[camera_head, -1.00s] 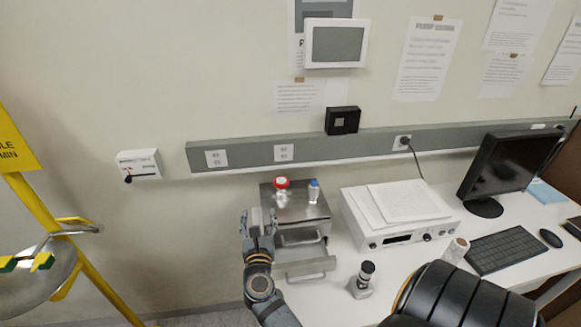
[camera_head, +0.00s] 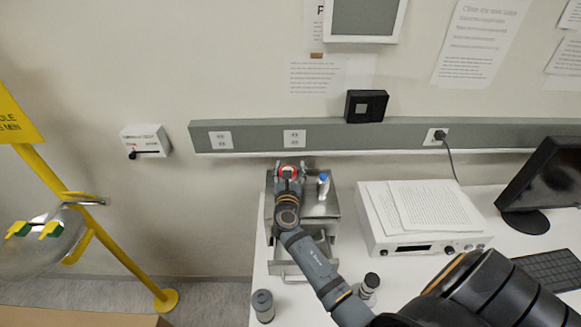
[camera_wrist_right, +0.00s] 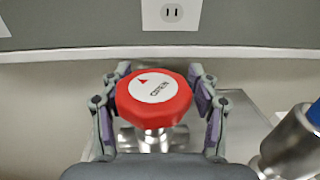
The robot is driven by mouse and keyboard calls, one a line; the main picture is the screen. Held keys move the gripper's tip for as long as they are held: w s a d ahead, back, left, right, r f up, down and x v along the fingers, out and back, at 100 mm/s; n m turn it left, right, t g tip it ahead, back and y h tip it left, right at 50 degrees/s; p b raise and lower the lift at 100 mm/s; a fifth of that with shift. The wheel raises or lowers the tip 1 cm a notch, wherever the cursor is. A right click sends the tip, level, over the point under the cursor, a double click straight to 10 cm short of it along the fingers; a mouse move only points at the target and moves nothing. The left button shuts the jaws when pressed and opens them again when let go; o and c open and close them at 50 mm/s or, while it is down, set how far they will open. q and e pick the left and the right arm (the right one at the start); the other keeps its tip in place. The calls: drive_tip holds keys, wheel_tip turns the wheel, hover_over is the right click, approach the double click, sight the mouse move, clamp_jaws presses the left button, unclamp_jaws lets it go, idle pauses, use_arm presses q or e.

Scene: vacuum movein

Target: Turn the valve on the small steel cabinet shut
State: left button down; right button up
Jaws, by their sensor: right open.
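The valve is a red knob (camera_wrist_right: 153,98) with a white cap that bears a red arrow and lettering, on a metal stem. In the head view the red knob (camera_head: 288,170) shows at the tip of my right gripper, on the small steel cabinet (camera_head: 326,207). My right gripper (camera_wrist_right: 158,103) is open, one finger on each side of the knob; gaps show between the fingers and the knob. The cabinet's front is partly hidden by my right arm, and a drawer stands out at its front. My left gripper is not in view.
A blue-capped metal fitting (camera_head: 323,187) stands on the cabinet to the right of the valve. A white instrument (camera_head: 377,222) with papers on top stands right of the cabinet. A dark-topped small object (camera_head: 370,284) and a grey cylinder (camera_head: 263,306) are on the table in front.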

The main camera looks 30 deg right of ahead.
drive_tip(key=shift+w+d, duration=0.15)
drive_tip(key=shift+w, duration=0.15)
drive_tip(key=shift+r, duration=0.15)
drive_tip(key=shift+a+r, duration=0.1)
drive_tip(key=shift+a, duration=0.3)
drive_tip(key=shift+c, duration=0.2)
drive_tip(key=shift+d, duration=0.25)
drive_tip(key=c, duration=0.5)
drive_tip(key=shift+w, duration=0.1)
drive_tip(key=c, duration=0.5)
drive_tip(key=shift+f, duration=0.2)
drive_tip(key=shift+c, duration=0.3)
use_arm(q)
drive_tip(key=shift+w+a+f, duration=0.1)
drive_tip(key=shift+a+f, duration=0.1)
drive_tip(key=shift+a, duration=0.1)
use_arm(e)
drive_tip(key=shift+c, duration=0.3)
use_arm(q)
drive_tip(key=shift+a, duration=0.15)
use_arm(e)
drive_tip(key=shift+f, duration=0.1)
drive_tip(key=shift+c, duration=0.2)
